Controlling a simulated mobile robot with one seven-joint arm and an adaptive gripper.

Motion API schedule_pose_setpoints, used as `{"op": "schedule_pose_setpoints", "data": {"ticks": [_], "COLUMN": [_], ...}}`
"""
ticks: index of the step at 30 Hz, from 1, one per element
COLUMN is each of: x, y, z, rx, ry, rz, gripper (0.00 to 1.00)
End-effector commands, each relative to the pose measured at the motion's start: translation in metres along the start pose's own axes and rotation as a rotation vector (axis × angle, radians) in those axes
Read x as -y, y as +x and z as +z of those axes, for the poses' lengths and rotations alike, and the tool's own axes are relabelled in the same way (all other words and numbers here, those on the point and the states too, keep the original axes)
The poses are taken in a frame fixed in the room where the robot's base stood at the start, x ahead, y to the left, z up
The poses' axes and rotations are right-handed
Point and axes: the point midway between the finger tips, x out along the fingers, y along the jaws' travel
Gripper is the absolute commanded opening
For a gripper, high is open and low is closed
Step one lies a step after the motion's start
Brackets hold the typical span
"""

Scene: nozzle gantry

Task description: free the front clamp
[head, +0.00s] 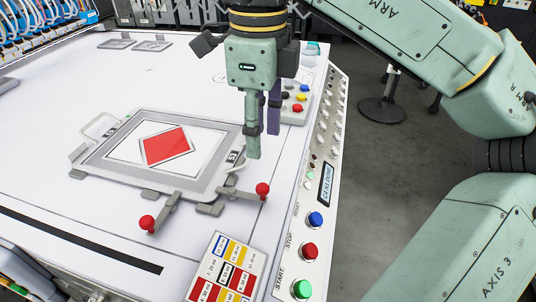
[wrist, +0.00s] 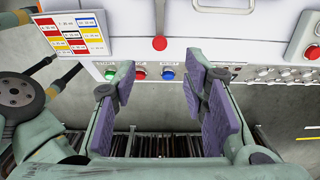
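Two toggle clamps with red ball knobs sit along the near side of a grey frame (head: 110,170) that holds a white sheet with a red square. The left clamp's knob (head: 147,222) points toward the near edge; the right clamp's knob (head: 262,189) is by the frame's right corner. I cannot tell which one is the front clamp, nor whether either is locked. My gripper (head: 264,143) hangs fingers-down above the table, beyond the right knob and apart from both clamps. In the wrist view its purple-padded fingers (wrist: 155,95) are spread and empty. A red knob (wrist: 159,43) shows beyond them.
A control strip with blue, red and green buttons (head: 310,250) runs along the right edge. A small button box (head: 297,100) stands close behind my gripper. A colour chart (head: 228,268) lies at the near edge.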

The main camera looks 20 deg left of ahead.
Motion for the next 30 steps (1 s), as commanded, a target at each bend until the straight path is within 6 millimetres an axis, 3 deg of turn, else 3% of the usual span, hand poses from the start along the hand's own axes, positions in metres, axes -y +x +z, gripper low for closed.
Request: {"op": "schedule_pose_setpoints", "data": {"ticks": [5,19,30], "x": [0.001,0.001,0.001], "y": [0.013,0.093,0.108], "z": [-0.003,-0.004,-0.003], "rx": [-0.011,-0.008,-0.007], "ry": [0.005,0.007,0.006], "rz": [-0.001,-0.002,-0.004], "gripper": [0.4,0.4,0.4]}}
